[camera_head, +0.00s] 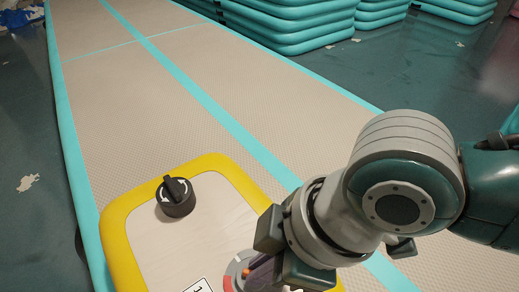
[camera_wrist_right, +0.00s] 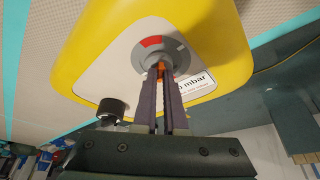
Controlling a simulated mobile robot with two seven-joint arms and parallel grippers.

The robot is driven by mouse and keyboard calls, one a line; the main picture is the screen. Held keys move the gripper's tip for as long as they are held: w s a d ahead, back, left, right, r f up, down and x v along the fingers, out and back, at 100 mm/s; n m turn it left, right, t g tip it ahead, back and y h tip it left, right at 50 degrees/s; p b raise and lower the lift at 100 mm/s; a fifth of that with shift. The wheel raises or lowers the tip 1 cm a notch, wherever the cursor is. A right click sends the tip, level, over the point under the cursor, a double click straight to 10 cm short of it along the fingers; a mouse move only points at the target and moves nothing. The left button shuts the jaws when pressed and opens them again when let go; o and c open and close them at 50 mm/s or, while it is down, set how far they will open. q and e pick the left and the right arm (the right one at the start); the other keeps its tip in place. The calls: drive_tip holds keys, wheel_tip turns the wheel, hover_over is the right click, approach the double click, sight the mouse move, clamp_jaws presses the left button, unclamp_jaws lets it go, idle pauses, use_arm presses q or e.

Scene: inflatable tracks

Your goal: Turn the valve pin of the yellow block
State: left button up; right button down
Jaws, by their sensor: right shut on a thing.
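The yellow block (camera_head: 120,222) has a yellow rim and a pale top, and it lies on the inflatable track. It also shows in the right wrist view (camera_wrist_right: 225,45). On it is a round grey valve with a red mark (camera_wrist_right: 150,43). My right gripper (camera_head: 262,273) comes down over the valve. In the right wrist view its two dark fingers (camera_wrist_right: 160,82) are shut on the valve pin, of which a little orange (camera_wrist_right: 161,67) shows between them. The fingers hide most of the pin. My left gripper is not in view.
A black knob (camera_head: 175,197) with white arrows stands on the same block. A white label reading "mbar" (camera_wrist_right: 196,83) is beside the valve. The beige track (camera_head: 130,75) with turquoise lines runs away and is clear. Stacked turquoise mats (camera_head: 290,25) stand behind.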

idle(0.4)
drive_tip(key=shift+r+m+p, duration=0.15)
drive_tip(key=shift+m+p, duration=0.15)
drive_tip(key=shift+p, duration=0.3)
drive_tip(key=m+p, duration=0.1)
drive_tip(key=p, duration=0.1)
drive_tip(key=m+t+p, duration=0.1)
drive_tip(key=m+p, duration=0.1)
drive_tip(key=shift+s+a+r+h+p, duration=0.1)
drive_tip(key=shift+s+r+h+p, duration=0.05)
drive_tip(key=shift+s+h+p, duration=0.2)
drive_tip(key=m+t+p, duration=0.1)
drive_tip(key=m+p, duration=0.1)
drive_tip(key=shift+m+h, duration=0.25)
drive_tip(key=shift+m, duration=0.15)
drive_tip(key=shift+a+f+m+p, duration=0.1)
drive_tip(key=shift+f+m+p, duration=0.15)
drive_tip(key=shift+m+p, duration=0.3)
drive_tip(key=shift+t, duration=0.3)
drive_tip(key=c, duration=1)
unclamp_jaws()
drive_tip(key=shift+h, duration=0.3)
